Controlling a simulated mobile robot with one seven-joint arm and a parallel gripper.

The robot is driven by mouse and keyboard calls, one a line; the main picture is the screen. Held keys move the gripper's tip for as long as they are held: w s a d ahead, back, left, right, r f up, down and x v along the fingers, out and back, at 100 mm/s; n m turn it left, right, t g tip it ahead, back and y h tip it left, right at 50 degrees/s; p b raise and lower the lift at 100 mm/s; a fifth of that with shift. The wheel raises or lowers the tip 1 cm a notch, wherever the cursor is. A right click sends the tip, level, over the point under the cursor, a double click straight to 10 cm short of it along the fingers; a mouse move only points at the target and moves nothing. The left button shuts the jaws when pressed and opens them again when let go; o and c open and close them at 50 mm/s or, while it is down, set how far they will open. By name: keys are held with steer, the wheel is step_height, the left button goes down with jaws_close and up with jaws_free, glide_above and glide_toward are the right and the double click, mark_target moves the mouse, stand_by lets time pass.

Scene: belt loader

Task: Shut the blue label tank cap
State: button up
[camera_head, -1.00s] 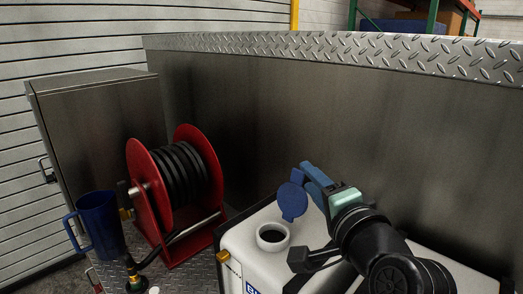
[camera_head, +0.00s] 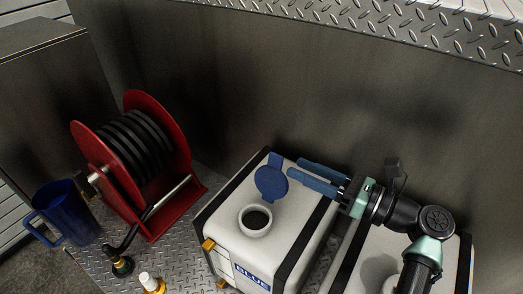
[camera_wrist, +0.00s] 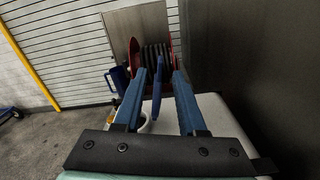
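The white tank with the BLUE label (camera_head: 252,276) stands at lower middle in the head view. Its round filler neck (camera_head: 254,232) is uncovered, with a dark opening. The round blue cap (camera_head: 271,184) stands raised on its hinge behind the neck. My gripper (camera_head: 294,167) is to the right of the cap, its two blue fingers parted and pointing left at it. In the wrist view, the cap (camera_wrist: 158,78) appears edge-on between the parted fingers (camera_wrist: 157,85); I cannot tell whether either finger touches it.
A red hose reel (camera_head: 167,205) and a blue jug (camera_head: 66,212) are at left. A second white tank (camera_head: 345,277) stands to the right, under my arm. A metal wall (camera_head: 250,75) rises close behind the tanks.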

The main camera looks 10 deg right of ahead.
mark_target(272, 177)
steer(key=b+x, duration=0.3)
steer(key=x, duration=0.6)
steer(key=shift+w+a+b, duration=0.25)
steer(key=shift+w+b, duration=0.05)
steer(key=shift+b, duration=0.1)
steer(key=shift+f, duration=0.1)
jaws_close()
stand_by(0.7)
